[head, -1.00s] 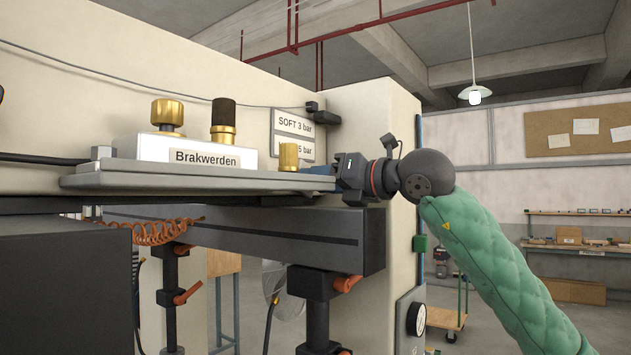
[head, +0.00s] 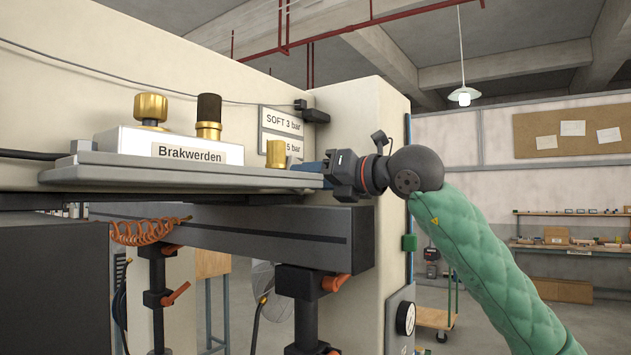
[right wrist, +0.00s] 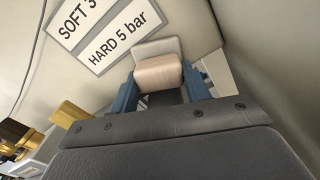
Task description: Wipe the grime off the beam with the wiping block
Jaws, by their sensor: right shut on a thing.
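My right gripper (head: 308,167) reaches in from the right at the right end of the grey plate. In the right wrist view its blue fingers (right wrist: 162,90) are shut on a tan block, which I take for the wiping block (right wrist: 158,73). A pale grey piece shows just behind the block. In the head view the block is hidden, and I cannot tell whether it touches anything. A long grey beam (head: 310,228) with a dark stripe runs below the plate. I make out no clear grime on its visible face. My left gripper is not in view.
The grey plate (head: 180,178) carries a white "Brakwerden" box (head: 125,143) with gold knobs. A gold fitting (head: 275,153) stands near my right gripper. An orange coiled hose (head: 145,232) hangs before the beam. Black posts with orange levers (head: 335,282) stand below.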

